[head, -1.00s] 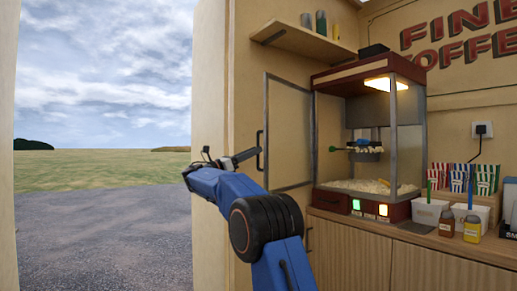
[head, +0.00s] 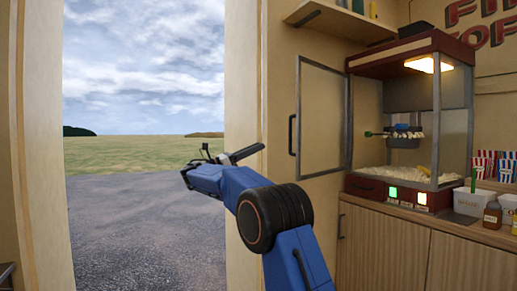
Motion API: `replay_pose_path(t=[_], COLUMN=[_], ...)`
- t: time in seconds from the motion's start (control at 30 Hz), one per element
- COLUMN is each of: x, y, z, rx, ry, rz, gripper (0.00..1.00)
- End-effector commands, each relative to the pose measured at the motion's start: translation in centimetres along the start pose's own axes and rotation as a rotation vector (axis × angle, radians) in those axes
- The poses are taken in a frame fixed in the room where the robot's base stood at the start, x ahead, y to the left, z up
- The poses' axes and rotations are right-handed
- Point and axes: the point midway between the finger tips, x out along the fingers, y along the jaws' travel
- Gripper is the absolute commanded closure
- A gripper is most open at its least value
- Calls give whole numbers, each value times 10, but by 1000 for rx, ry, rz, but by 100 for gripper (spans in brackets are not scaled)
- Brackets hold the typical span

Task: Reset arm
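My blue arm reaches up from the bottom of the head view, bends at a dark round joint, and points left and away. My gripper (head: 207,155) is at its far end, in front of the open doorway. It is small and partly hidden by the arm, so I cannot tell whether it is open or shut. No held thing can be made out there.
A popcorn machine (head: 415,140) stands on the wooden counter (head: 385,250) at right. Its glass door (head: 325,115) is swung open to the left, near my arm. Popcorn tubs (head: 485,168) and a white container (head: 475,203) stand farther right. The doorway shows open ground.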

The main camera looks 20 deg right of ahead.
Motion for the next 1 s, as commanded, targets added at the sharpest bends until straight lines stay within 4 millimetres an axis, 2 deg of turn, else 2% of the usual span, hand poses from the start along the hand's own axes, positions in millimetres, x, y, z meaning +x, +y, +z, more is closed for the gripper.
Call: replay_pose_path(t=[0.37,0.53,0.67,0.8,1.0], x=[1,13,32,48,57], y=[0,-13,-36,-68,-121], z=[0,-6,-24,-51,-94], rx=[1,27,80,157,280], ry=[1,52,159,306,522], rz=[1,20,55,84,91], gripper=[70,70,70,70,70])
